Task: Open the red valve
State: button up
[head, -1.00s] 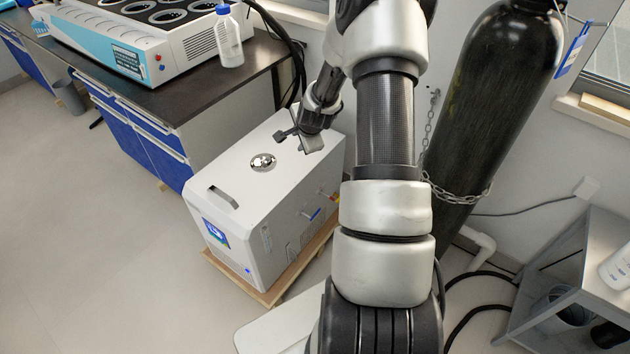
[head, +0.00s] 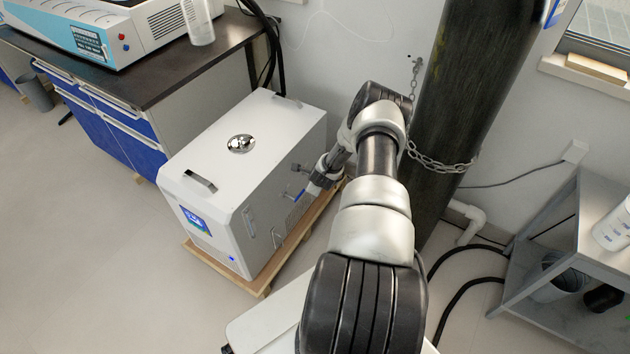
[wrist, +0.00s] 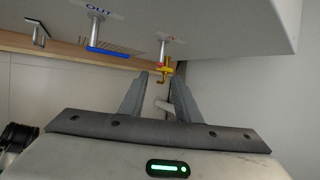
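The valve with yellow and red parts (wrist: 165,67) sticks out from the side of the white machine (head: 240,170), right of a blue-handled valve (wrist: 108,51) marked OUT in the wrist view. My gripper (wrist: 161,78) is open, its two fingers pointing toward the yellow and red valve, which shows just beyond and between the tips. I cannot tell whether they touch. In the head view my gripper (head: 299,182) is beside the machine's right side and hides the red valve. The blue handle (head: 299,195) shows there close to the gripper.
The machine stands on a wooden pallet (head: 262,287). A dark gas cylinder (head: 468,110) with a chain (head: 440,164) stands behind my arm. A grey shelf (head: 560,215) is at right. A lab bench (head: 130,85) is at left; the floor in front is clear.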

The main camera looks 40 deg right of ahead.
jog(key=b+x, duration=0.4)
jog(key=x, duration=0.7)
jog(key=shift+f, duration=0.15)
jog(key=shift+c, duration=0.5)
grip_shut()
